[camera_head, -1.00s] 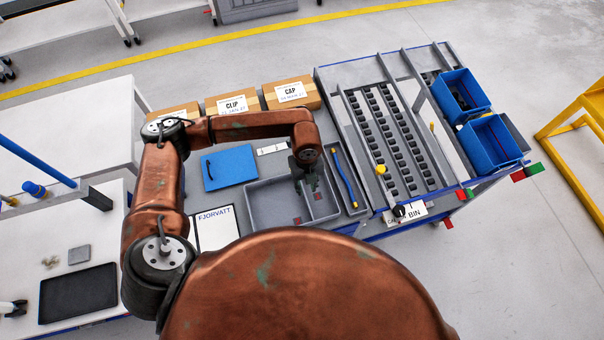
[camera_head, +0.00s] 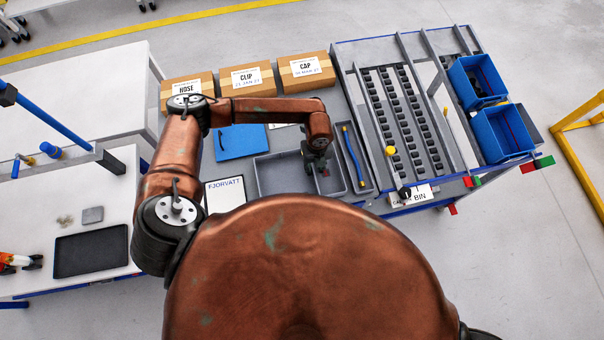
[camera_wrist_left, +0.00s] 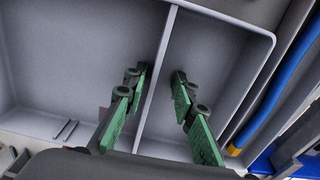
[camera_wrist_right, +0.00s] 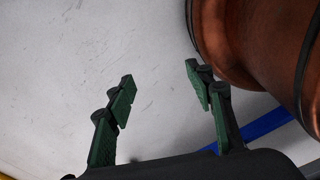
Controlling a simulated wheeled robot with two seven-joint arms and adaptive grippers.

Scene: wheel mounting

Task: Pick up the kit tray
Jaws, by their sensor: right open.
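The kit tray (camera_head: 275,178) is a grey, shallow, open tray with a divider, lying on the grey bench. My left gripper (camera_head: 319,166) is over its right part. In the left wrist view, the tray (camera_wrist_left: 60,60) fills most of the picture. There the left gripper's green-padded fingers (camera_wrist_left: 159,75) are apart, one on each side of the thin divider. I cannot tell whether they touch it. My right gripper (camera_wrist_right: 160,72) shows only in its own wrist view, open and empty above bare floor, away from the tray.
A blue panel (camera_head: 241,142) lies behind the tray and a FJORVATT sheet (camera_head: 225,192) at its left. A narrow holder with a blue hose (camera_head: 353,157) is right of it. Cardboard boxes (camera_head: 304,69) stand behind. A sloped rack (camera_head: 405,120) with blue bins (camera_head: 502,133) is further right.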

